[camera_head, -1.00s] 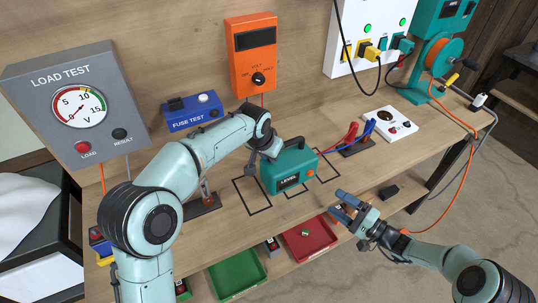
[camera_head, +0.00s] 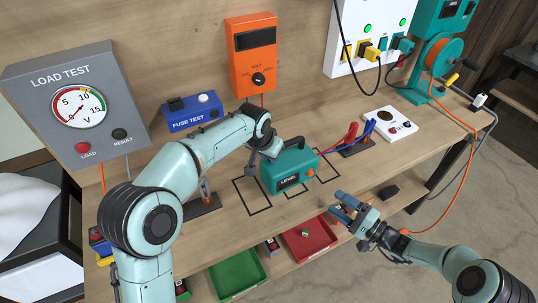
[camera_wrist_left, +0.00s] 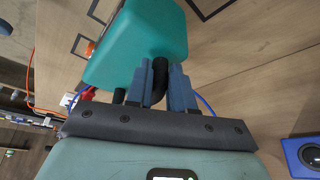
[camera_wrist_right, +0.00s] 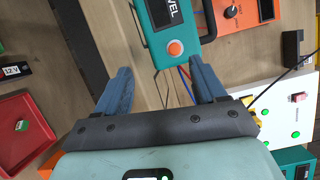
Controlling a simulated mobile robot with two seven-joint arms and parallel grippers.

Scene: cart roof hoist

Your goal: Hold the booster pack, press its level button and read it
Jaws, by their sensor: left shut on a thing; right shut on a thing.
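The booster pack (camera_head: 290,168) is a teal box with a dark LEVEL panel on its front and an orange button (camera_head: 310,172) near the right end. My left gripper (camera_wrist_left: 160,82) is shut on its black handle (camera_wrist_left: 160,70); fingers lie on both sides of it. The pack is over the outlined bench area; I cannot tell whether it touches the wood. My right gripper (camera_head: 346,208) is in front and to the right of the pack, apart from it. In the right wrist view its fingers (camera_wrist_right: 160,85) stand wide apart with nothing visible between them, the button (camera_wrist_right: 175,48) beyond.
The load tester (camera_head: 75,100), blue fuse tester (camera_head: 192,112) and orange meter (camera_head: 253,65) stand at the back. Red and blue clamps (camera_head: 358,138) lie right of the pack. Green (camera_head: 237,274) and red (camera_head: 310,240) trays are below the bench's front edge.

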